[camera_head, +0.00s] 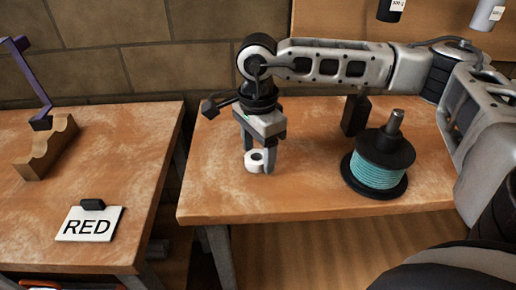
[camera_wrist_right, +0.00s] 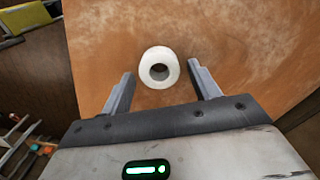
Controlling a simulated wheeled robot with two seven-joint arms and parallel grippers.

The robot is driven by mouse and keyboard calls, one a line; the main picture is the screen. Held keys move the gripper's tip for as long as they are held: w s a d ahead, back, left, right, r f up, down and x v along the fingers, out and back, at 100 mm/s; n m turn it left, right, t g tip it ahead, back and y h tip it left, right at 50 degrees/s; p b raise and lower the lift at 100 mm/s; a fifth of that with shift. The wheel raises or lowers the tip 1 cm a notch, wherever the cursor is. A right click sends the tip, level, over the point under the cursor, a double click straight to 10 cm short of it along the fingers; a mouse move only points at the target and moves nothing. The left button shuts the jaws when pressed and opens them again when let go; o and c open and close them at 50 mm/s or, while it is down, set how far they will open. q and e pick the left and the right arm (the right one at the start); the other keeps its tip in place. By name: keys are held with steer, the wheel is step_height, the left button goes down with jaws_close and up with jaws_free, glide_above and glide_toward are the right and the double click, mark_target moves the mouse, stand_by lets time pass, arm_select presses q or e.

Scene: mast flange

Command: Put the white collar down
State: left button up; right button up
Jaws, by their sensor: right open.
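The white collar (camera_head: 252,162) is a short white ring with a dark hole. It rests on the right-hand wooden table (camera_head: 310,204), near its left side. My right gripper (camera_head: 258,168) points down over the collar, its fingers open around or just beside it. In the right wrist view the collar (camera_wrist_right: 158,68) sits upright between and slightly beyond the two open fingertips (camera_wrist_right: 160,75), with gaps on both sides. My left gripper is not in view.
A spool of teal cord (camera_head: 377,172) on a black base stands to the right, with a dark block (camera_head: 355,115) behind it. A gap separates the left table (camera_head: 120,130), which holds a RED sign (camera_head: 89,224) and a notched wooden block (camera_head: 46,150). The table front is clear.

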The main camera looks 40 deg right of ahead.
step_height(320, 180, up, 12)
stand_by(0.4)
stand_by(0.4)
